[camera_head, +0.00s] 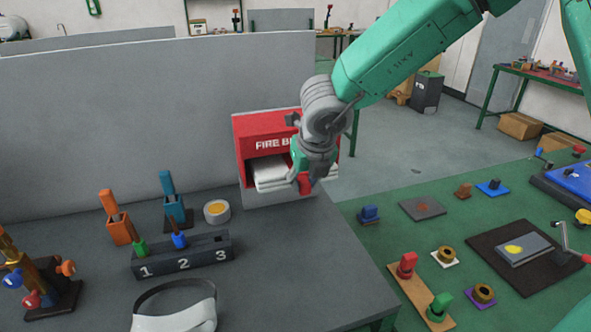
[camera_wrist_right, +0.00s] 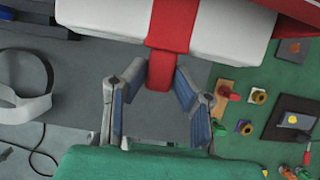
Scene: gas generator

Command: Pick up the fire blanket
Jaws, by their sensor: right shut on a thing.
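The fire blanket (camera_head: 268,174) is a white folded bundle in the open front of a red box (camera_head: 250,131) labelled "FIRE B…", the rest of the label hidden by my arm. The box is on the grey panel at the back of the bench. In the wrist view the white blanket (camera_wrist_right: 105,22) has a red strap (camera_wrist_right: 168,30) whose tab hangs between my fingers. My right gripper (camera_head: 308,183) is in front of the box, its fingers (camera_wrist_right: 160,84) shut on the red tab. My left gripper is not in view.
A numbered block (camera_head: 182,258), orange and blue holders, a tape roll (camera_head: 217,211) and a white headband-like item (camera_head: 178,318) are on the grey bench left of the box. A green table (camera_head: 400,240) with several parts stands to the right. The grey panel (camera_head: 120,130) rises behind.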

